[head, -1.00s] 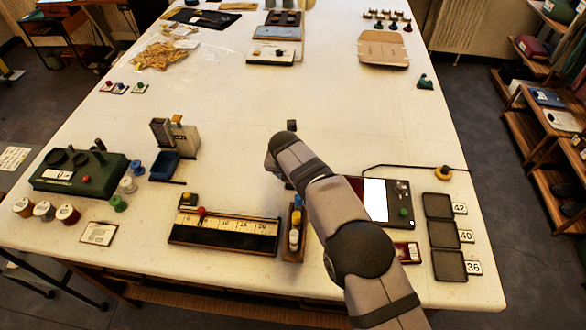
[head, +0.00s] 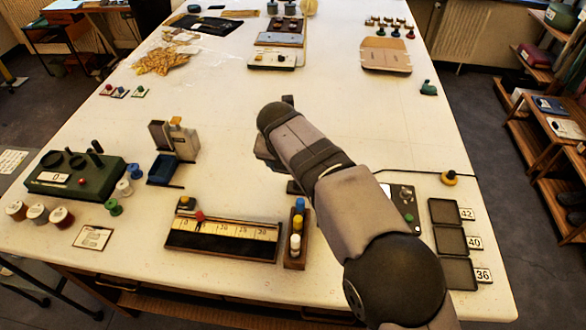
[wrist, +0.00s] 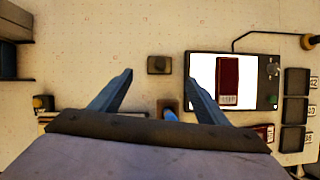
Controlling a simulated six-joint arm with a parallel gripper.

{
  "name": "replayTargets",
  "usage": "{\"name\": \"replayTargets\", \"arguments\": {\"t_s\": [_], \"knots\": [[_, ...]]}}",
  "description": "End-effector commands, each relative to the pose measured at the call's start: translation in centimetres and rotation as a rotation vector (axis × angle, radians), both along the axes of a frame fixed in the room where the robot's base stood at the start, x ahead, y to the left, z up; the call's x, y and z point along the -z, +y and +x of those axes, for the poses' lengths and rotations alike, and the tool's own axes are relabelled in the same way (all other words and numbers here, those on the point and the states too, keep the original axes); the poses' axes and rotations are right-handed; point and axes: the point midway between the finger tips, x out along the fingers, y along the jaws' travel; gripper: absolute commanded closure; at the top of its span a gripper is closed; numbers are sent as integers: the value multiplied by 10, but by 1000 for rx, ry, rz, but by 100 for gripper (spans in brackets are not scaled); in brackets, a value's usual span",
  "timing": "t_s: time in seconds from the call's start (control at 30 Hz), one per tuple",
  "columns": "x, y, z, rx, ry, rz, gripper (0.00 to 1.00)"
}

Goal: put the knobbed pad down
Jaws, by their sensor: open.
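A small dark pad with a round knob on top (wrist: 159,65) lies on the pale table, seen from above in the wrist view. In the head view, a dark block beside my forearm (head: 295,187) looks like the same pad, partly hidden by the arm. My gripper (wrist: 160,69) is open, with its two blue-grey fingers spread left and right of the pad in the picture. The fingers look clear of the pad; the height between them is hard to judge. My gripper's fingers are hidden behind my arm in the head view.
Right of the pad is a lit white panel (wrist: 204,72) with a dark red booklet (wrist: 228,78) on it. A block with coloured pegs (head: 296,240) and a ruled strip (head: 222,238) stand nearer the front. Dark square trays (head: 445,211) line the right. Mid-table is clear.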

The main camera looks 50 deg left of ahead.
Motion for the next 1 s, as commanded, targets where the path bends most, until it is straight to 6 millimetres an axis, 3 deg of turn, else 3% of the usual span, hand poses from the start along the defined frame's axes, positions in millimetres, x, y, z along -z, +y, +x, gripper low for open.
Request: {"name": "replayTargets", "arguments": {"t_s": [0.27, 0.37, 0.47, 0.57, 0.73, 0.87, 1.0], "knots": [[-2, -6, 6, 33, 8, 6, 31], [-2, -23, 25, 135, 36, 19, 31], [-2, -58, 58, 329, 85, 48, 31], [-2, -112, 96, 617, 151, 96, 31], [2, -235, 145, 1246, 271, 210, 31], [9, -333, 154, 1752, 339, 314, 31], [19, -431, 135, 2307, 381, 437, 31]]}}
